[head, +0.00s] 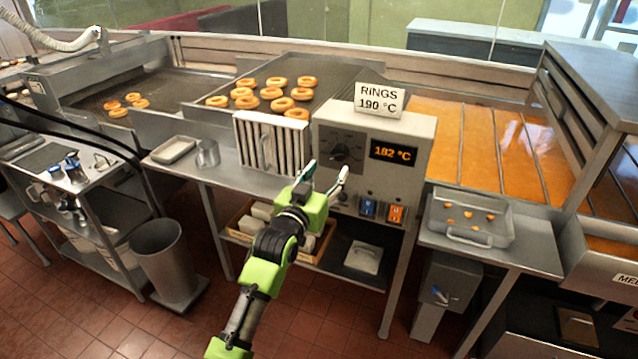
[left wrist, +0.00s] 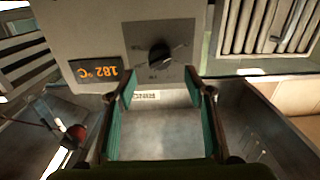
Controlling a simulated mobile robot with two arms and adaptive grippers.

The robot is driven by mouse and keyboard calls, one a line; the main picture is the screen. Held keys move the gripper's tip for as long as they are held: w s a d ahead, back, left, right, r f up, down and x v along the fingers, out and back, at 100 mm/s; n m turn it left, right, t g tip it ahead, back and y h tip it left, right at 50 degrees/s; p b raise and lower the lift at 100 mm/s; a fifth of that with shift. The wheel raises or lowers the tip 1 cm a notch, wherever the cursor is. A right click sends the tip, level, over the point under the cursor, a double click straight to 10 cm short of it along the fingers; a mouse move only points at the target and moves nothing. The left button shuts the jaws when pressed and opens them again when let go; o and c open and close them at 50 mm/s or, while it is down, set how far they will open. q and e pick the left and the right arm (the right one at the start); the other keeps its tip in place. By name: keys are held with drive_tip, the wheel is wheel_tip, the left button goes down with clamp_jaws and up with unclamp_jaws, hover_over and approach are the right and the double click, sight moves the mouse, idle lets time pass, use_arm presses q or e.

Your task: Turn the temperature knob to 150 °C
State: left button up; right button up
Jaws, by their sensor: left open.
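The temperature knob (head: 340,152) is a round black dial on a dark plate on the front of the grey control box (head: 420,128). The orange display (head: 393,153) beside it reads 182 °C. My left gripper (head: 325,176) is open and empty, just in front of and below the knob in the head view. In the left wrist view the knob (left wrist: 160,54) lies ahead of the open fingers (left wrist: 160,110), apart from them, and the display (left wrist: 95,73) shows upside down. My right gripper is not in view.
A sign (head: 379,100) reading "RINGS 190 °C" stands on the box. A blue switch (head: 368,208) and an orange switch (head: 396,214) sit below the display. A slatted metal rack (head: 270,143) is close on the left. A tray of crumbs (head: 470,218) stands right.

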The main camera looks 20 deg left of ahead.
use_arm(q)
drive_tip(key=s, duration=0.5)
drive_tip(key=shift+a, duration=0.1)
wheel_tip(320, 180, down, 21)
drive_tip(key=s+d+g, duration=0.1)
drive_tip(key=s+g, duration=0.1)
drive_tip(key=g, duration=0.2)
drive_tip(key=s+f+g+b, duration=0.1)
drive_tip(key=s+f, duration=0.3)
drive_tip(key=f, duration=0.4)
drive_tip(key=s+f+m+g, duration=0.1)
drive_tip(key=s+f+g, duration=0.1)
drive_tip(key=s+f, duration=0.35)
drive_tip(key=s+f+g+b, duration=0.1)
drive_tip(key=s+f, duration=0.1)
drive_tip(key=f, duration=0.7)
drive_tip(key=s+f+g, duration=0.3)
drive_tip(key=s+f, duration=0.5)
drive_tip(key=s, duration=0.6)
drive_tip(key=s+a+f+g+b, duration=0.1)
drive_tip(key=s+f+g, duration=0.2)
drive_tip(key=s+f, duration=0.6)
drive_tip(key=s+f+m+g, duration=0.1)
drive_tip(key=s+f+g, duration=0.2)
drive_tip(key=s+f, duration=0.6)
drive_tip(key=s, duration=1.2)
drive_tip(key=shift+a+y, duration=0.25)
drive_tip(key=shift+y, duration=0.05)
drive_tip(key=shift+w, duration=0.1)
